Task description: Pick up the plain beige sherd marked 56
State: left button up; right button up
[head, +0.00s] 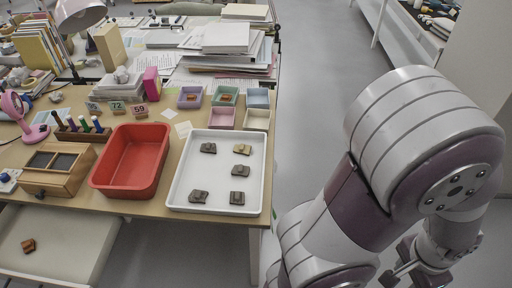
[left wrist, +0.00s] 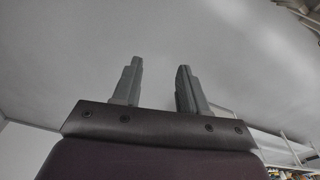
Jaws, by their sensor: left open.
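Several small sherds lie apart on a white tray (head: 222,210) in the head view. One is tan (head: 242,149), at the upper right of the tray; the others, such as the sherd at the lower left (head: 199,196), are darker grey-brown. No mark can be read on any of them, so I cannot tell which is 56. My left gripper (left wrist: 160,85) is open and empty in the left wrist view, against a plain grey surface and away from the sherds. My right gripper (head: 408,273) shows partly at the lower right of the head view, off the table; its jaws are unclear.
A red bin (head: 131,160) stands left of the tray. Small coloured boxes (head: 221,118) stand behind it, two holding orange-brown pieces. Number cards (head: 117,107) stand behind the bin. An open drawer (head: 75,235) holds a reddish-brown sherd (head: 28,245). Floor right of the table is clear.

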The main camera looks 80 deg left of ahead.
aim_at(242, 149)
jog(key=i+j+u, duration=0.15)
jog(key=u, duration=0.25)
jog(key=i+u, duration=0.55)
jog(key=u, duration=0.25)
jog(key=i+u, duration=0.2)
jog(key=u, duration=0.2)
jog(key=i+l+u, duration=0.15)
jog(key=u, duration=0.25)
jog(key=i+j+u, duration=0.15)
jog(key=i+u, duration=0.35)
jog(key=i+l+u, duration=0.1)
jog(key=i+u, duration=0.35)
jog(key=i, duration=0.1)
